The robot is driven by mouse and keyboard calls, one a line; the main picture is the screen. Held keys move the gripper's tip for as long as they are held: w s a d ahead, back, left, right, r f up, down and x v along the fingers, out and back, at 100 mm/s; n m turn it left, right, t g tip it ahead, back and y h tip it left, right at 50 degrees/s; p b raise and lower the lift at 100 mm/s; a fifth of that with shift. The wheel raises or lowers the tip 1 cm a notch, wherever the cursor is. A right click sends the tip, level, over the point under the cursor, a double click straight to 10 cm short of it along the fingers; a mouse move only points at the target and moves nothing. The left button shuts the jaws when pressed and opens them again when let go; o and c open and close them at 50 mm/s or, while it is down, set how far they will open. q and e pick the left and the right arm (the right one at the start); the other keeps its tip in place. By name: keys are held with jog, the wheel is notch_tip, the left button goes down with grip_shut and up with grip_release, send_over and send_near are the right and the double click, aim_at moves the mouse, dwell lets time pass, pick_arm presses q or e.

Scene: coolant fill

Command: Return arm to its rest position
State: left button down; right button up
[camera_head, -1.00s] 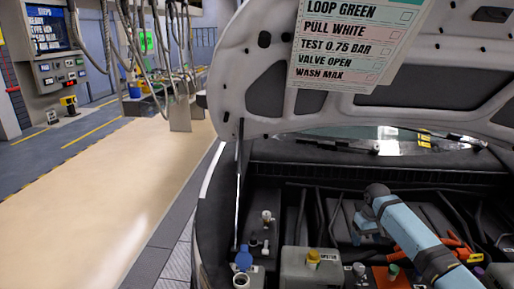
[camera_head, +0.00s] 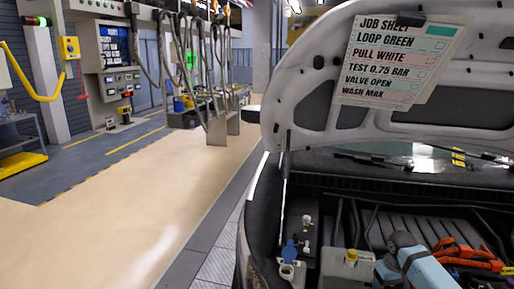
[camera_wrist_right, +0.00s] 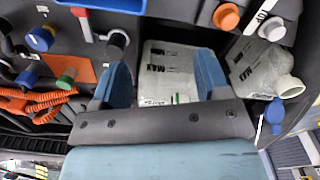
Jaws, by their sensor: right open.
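My right arm (camera_head: 430,270) shows as a light blue link at the lower right of the head view, over the engine bay. My right gripper (camera_wrist_right: 163,75) is open in the right wrist view, its two blue fingers apart. Nothing shows held between them. Below and beyond the fingers is a whitish reservoir (camera_wrist_right: 165,62) with MAX lettering. My right fingers cannot be made out in the head view. My left gripper is not in view.
The raised hood (camera_head: 300,105) carries a job sheet (camera_head: 395,55). A reservoir with a yellow cap (camera_head: 352,256), a blue cap (camera_head: 289,250) and orange cables (camera_head: 465,256) crowd the bay. A second whitish container (camera_wrist_right: 262,70) lies right of the fingers. The beige floor (camera_head: 130,210) at left is clear.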

jog(key=shift+n, duration=0.6)
jog(key=s+a+f, duration=0.3)
jog(key=s+a, duration=0.1)
jog(key=s, duration=0.1)
jog(key=s+a+f, duration=0.2)
jog(key=s, duration=0.1)
jog(key=shift+a+f, duration=0.15)
jog(key=shift+f, duration=0.2)
jog(key=s+a+t, duration=0.2)
jog(key=s+a, duration=0.4)
jog(key=s, duration=0.6)
jog(key=s+r+t, duration=0.1)
jog(key=s+r, duration=0.3)
jog(key=s, duration=0.6)
jog(key=s+r, duration=0.4)
jog(key=s, duration=0.6)
jog(key=w+a+f+t+y, duration=0.1)
jog(key=w+a+f+t, duration=0.1)
jog(key=f, duration=0.4)
jog(key=w+a+f+t+y, duration=0.2)
jog(key=w+a+f+t, duration=0.1)
jog(key=f, duration=0.4)
jog(key=a+t, duration=0.1)
jog(key=t, duration=0.1)
jog(key=shift+w+a+t, duration=0.3)
jog(key=shift+w+a, duration=0.05)
jog(key=shift+a, duration=0.05)
